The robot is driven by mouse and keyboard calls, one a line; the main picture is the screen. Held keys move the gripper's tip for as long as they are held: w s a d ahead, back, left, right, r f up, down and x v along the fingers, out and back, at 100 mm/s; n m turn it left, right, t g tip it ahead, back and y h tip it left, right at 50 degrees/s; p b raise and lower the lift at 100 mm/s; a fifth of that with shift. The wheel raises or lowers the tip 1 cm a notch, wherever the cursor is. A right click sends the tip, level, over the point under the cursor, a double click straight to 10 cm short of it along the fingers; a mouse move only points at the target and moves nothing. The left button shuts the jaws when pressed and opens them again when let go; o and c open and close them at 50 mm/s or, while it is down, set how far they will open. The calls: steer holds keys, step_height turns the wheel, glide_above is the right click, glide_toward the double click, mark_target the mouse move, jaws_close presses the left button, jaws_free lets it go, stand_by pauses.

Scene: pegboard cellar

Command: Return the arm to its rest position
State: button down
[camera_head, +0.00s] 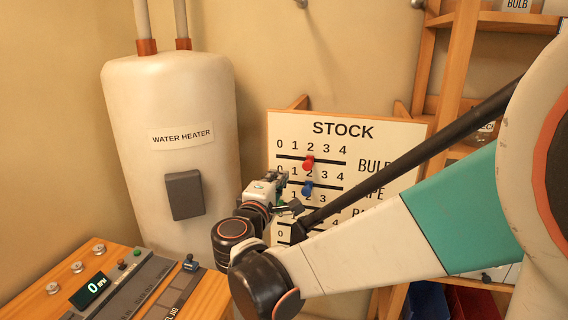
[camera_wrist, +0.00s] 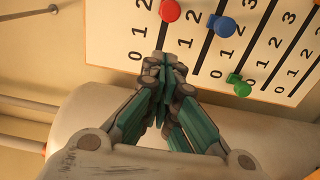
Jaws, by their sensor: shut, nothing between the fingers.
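My gripper (camera_head: 294,207) is in front of the lower left part of the white STOCK board (camera_head: 290,130). In the wrist view my gripper (camera_wrist: 166,66) is shut, with its teal fingers together and nothing between them. Its tips show near the 0 end of the board's first scales. A red knob (camera_head: 308,163) is near 2 on the top scale, and a blue knob (camera_head: 306,188) is near 2 on the scale below. A green knob (camera_wrist: 240,85) shows on another scale in the wrist view. My arm crosses the right half of the head view and hides the board's lower right.
A white water heater (camera_head: 165,110) stands left of the board; its curved body (camera_wrist: 75,130) also shows behind my gripper. A wooden bench with a grey control panel (camera_head: 130,285) is at lower left. Wooden shelving (camera_head: 440,75) stands at the right, behind my arm.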

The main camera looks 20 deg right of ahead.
steer(key=shift+s+a, duration=0.2)
steer(key=shift+s, duration=0.3)
